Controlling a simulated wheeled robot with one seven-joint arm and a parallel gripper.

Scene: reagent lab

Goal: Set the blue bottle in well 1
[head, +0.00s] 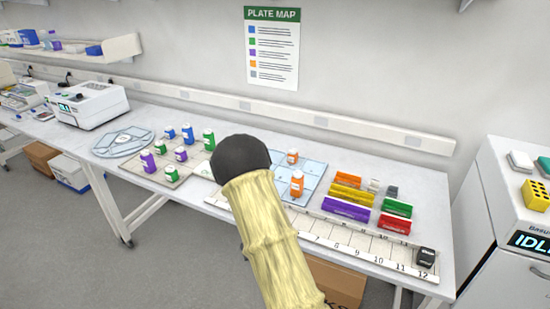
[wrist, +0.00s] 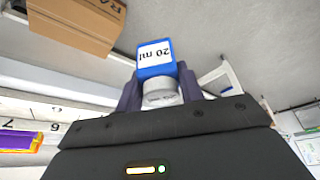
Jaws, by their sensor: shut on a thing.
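My gripper (wrist: 160,88) is shut on a blue bottle (wrist: 150,70) with a white cap and a label reading 20 ml. In the wrist view the bottle appears upside down between the two dark fingers. In the head view my arm hides the gripper and the held bottle. The numbered strip of wells (head: 372,247) runs along the table's front edge, with 7 to 12 readable on the right. My arm covers its middle, and I cannot make out well 1. Part of the strip also shows at the left of the wrist view (wrist: 62,112).
Several blue, green and purple bottles stand on a beige mat (head: 139,168). Two orange bottles (head: 297,184) stand on a pale blue mat. Coloured racks (head: 346,208) stand right of them. A dark block (head: 426,257) sits at the strip's right end. A cardboard box (head: 335,283) is under the table.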

